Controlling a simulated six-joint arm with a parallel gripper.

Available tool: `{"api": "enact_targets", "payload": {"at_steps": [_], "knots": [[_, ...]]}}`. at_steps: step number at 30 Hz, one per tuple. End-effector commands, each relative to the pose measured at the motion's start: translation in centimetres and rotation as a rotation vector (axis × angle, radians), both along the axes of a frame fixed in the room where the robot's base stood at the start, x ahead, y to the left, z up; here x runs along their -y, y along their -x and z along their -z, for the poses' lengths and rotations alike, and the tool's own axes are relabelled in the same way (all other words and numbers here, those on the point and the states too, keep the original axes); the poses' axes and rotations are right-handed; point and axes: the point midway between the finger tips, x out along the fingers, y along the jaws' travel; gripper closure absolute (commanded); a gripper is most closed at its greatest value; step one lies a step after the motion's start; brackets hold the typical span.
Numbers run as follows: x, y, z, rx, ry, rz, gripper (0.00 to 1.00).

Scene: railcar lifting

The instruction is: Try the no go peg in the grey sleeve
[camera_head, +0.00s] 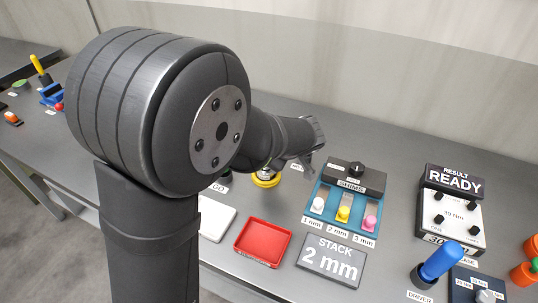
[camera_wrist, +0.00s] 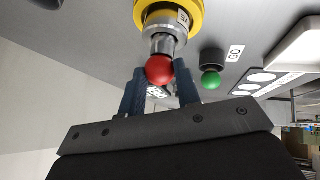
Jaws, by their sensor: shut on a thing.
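In the wrist view my gripper (camera_wrist: 161,73) is shut on the red ball-shaped knob (camera_wrist: 159,69) of the no go peg. The peg's metal shank (camera_wrist: 162,45) lines up with the grey sleeve (camera_wrist: 165,25), which stands in a yellow ring (camera_wrist: 190,12). I cannot tell how far the peg is in the sleeve. The ring also shows in the head view (camera_head: 267,181), under my arm, which hides my fingertips there. The green-knobbed go peg (camera_wrist: 210,79) stands in a dark holder by its GO label (camera_wrist: 235,53).
A white tray (camera_head: 217,232) and red tray (camera_head: 246,254) lie in front. To their right are the shim rack (camera_head: 318,199), a STACK 2 mm sign (camera_head: 334,259), a blue driver (camera_head: 440,262) and a RESULT READY box (camera_head: 455,182). A wall closes the back.

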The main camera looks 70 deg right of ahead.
Motion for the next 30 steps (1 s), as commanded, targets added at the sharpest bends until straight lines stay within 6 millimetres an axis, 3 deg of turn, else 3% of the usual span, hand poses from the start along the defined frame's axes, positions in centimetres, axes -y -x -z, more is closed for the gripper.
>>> {"api": "enact_targets", "payload": {"at_steps": [30], "knots": [[0.0, -0.02, 0.82, 0.001, 0.0, 0.001, 0.93]]}}
